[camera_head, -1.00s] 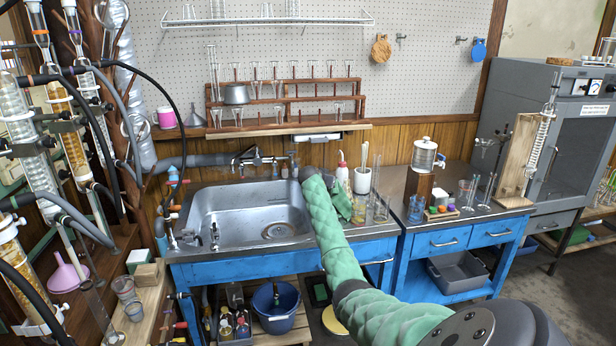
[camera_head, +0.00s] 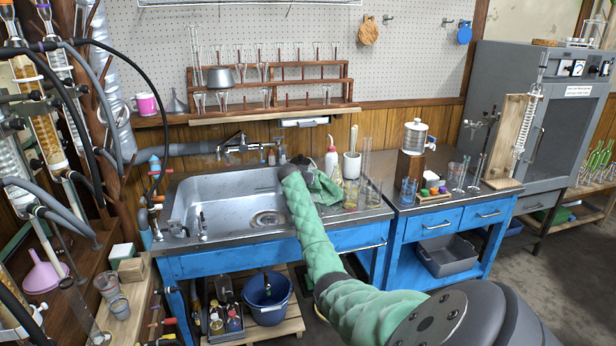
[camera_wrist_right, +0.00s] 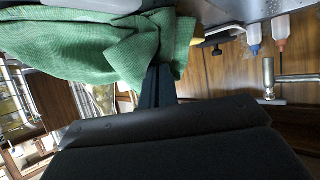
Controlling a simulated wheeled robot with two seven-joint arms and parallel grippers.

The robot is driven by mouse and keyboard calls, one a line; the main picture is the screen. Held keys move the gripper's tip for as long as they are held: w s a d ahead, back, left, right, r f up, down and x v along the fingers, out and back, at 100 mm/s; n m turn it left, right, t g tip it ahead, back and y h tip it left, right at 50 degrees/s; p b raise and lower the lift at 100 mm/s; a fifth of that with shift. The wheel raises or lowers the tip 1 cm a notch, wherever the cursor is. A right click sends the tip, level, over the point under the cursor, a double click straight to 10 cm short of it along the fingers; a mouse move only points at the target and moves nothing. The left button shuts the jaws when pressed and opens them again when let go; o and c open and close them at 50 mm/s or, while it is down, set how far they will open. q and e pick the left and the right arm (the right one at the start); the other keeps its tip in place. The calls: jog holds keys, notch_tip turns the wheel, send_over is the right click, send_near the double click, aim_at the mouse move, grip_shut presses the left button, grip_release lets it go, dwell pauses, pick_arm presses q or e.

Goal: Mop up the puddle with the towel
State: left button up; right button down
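The green towel (camera_head: 323,186) is bunched at the back right of the sink, beside the glassware on the counter. It fills the upper left of the right wrist view (camera_wrist_right: 100,48), with folds draped around my fingertips. My right arm, in a green sleeve, reaches across the sink's right side to it. My right gripper (camera_wrist_right: 158,85) has its dark fingers close together with their tips in the towel's folds, shut on it. In the head view the arm hides the fingers. My left gripper is not in view. I cannot make out a puddle.
The steel sink (camera_head: 186,212) lies left of my arm, with a faucet (camera_head: 240,146) behind it. A white wash bottle (camera_head: 331,163), a pestle and mortar (camera_head: 352,163) and glass cylinders stand close to the towel. A blue bucket (camera_head: 268,296) is below. Floor at right is clear.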

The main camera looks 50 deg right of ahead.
jog(key=shift+f+b, duration=0.65)
jog(key=shift+f, duration=0.8)
jog(key=c, duration=0.6)
grip_release()
jog(key=shift+f, duration=0.15)
jog(key=shift+f+b, duration=0.95)
jog(key=shift+f, duration=0.2)
grip_shut()
jog(key=shift+r, duration=0.1)
